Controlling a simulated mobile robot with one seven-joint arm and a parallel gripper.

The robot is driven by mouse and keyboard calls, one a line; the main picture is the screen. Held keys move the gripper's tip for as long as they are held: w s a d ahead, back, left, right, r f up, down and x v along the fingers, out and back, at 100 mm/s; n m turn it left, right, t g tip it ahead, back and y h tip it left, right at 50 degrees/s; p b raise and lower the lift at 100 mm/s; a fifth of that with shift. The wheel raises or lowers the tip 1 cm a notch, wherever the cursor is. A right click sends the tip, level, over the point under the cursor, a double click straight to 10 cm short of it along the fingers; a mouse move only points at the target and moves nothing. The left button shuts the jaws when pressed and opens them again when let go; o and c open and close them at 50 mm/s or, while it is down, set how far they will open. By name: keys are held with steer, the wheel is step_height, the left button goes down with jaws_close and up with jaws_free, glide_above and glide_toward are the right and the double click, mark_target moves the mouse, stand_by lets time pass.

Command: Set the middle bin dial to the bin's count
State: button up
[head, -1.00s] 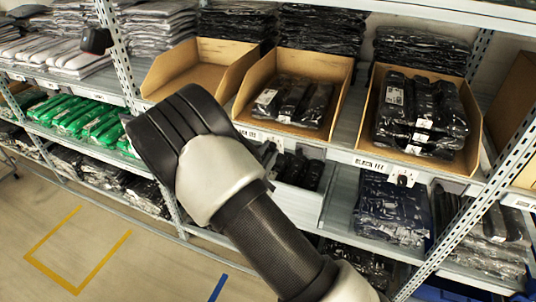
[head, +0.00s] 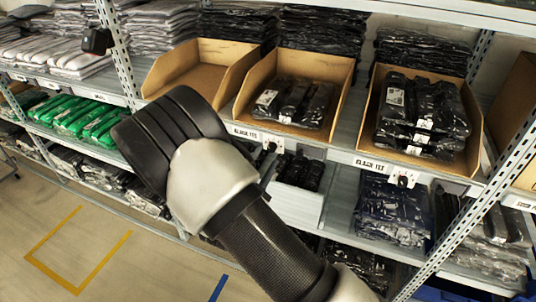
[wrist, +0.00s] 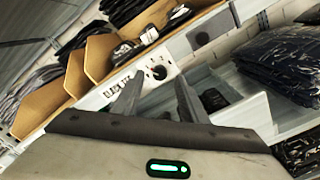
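The middle bin (head: 243,107) is an open cardboard bin holding three dark wrapped packages (head: 294,101). Its round dial (head: 270,146) sits on the shelf edge below, beside a printed label (head: 245,133). In the wrist view the dial (wrist: 158,73) is a white plate with a dark round centre; its setting is too small to read. My gripper (wrist: 157,82) is open and empty, its two fingers apart and pointing toward the dial, which shows between the tips. They appear short of it. In the head view my wrist hides most of the fingers.
An empty cardboard bin (head: 195,75) stands left, and a fuller bin (head: 473,139) right with its own dial (head: 403,180). A white tray (head: 297,205) with dark packages sits below the middle bin. A perforated upright (head: 478,208) stands at right. Floor is open at left.

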steer(key=v, duration=1.4)
steer(key=shift+r, duration=0.1)
steer(key=s+d+r+m+g+h+p, duration=0.25)
steer(key=d+r+m+g, duration=0.5)
steer(key=d, duration=0.45)
steer(key=s+d+r+m+g+h+p, duration=0.2)
steer(key=s+d+r+m+g+p, duration=0.15)
steer(key=d+r+m+g, duration=0.55)
steer(key=s+r+m+t+y+p, duration=0.2)
steer(key=s+r+m+y+p, duration=0.1)
steer(key=r, duration=0.4)
steer(key=s+d+r+m+t+y+p, duration=0.1)
steer(key=s+r+m+t+y+p, duration=0.1)
steer(key=s+r+y, duration=0.4)
steer(key=shift+d+r+m+t+y+p, duration=0.4)
steer(key=shift+r+m+t+y, duration=0.15)
steer(key=shift+r+m+y, duration=0.5)
steer(key=shift+f, duration=0.15)
